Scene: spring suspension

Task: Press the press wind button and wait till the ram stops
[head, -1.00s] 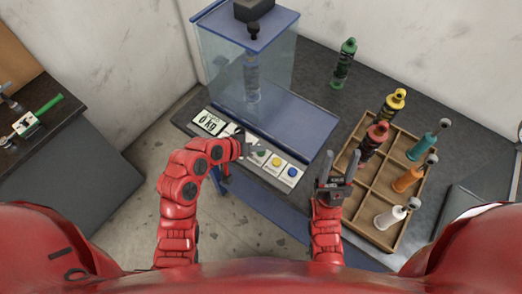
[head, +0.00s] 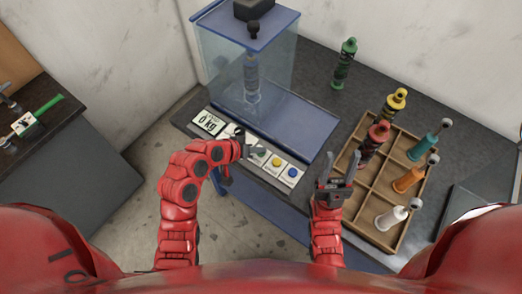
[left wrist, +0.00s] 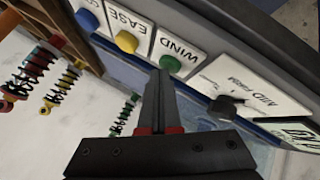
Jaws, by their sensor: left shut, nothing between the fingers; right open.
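The press (head: 246,60) has a blue frame and a clear guard, with a dark ram (head: 253,28) at the top and a spring unit (head: 251,72) standing under it. The green WIND button (left wrist: 170,64) is on the press's front panel. My left gripper (left wrist: 165,74) is shut and empty, its tips at the edge of the WIND button in the left wrist view; I cannot tell whether they touch it. In the head view that button is partly hidden by the gripper. The display (head: 209,122) reads 0 kg.
A yellow EASE button (left wrist: 127,41), a blue button (left wrist: 87,19) and a black knob (left wrist: 222,108) share the panel. A wooden tray (head: 372,205) with several dampers stands right of the right gripper. A green spring unit (head: 344,64) stands behind it.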

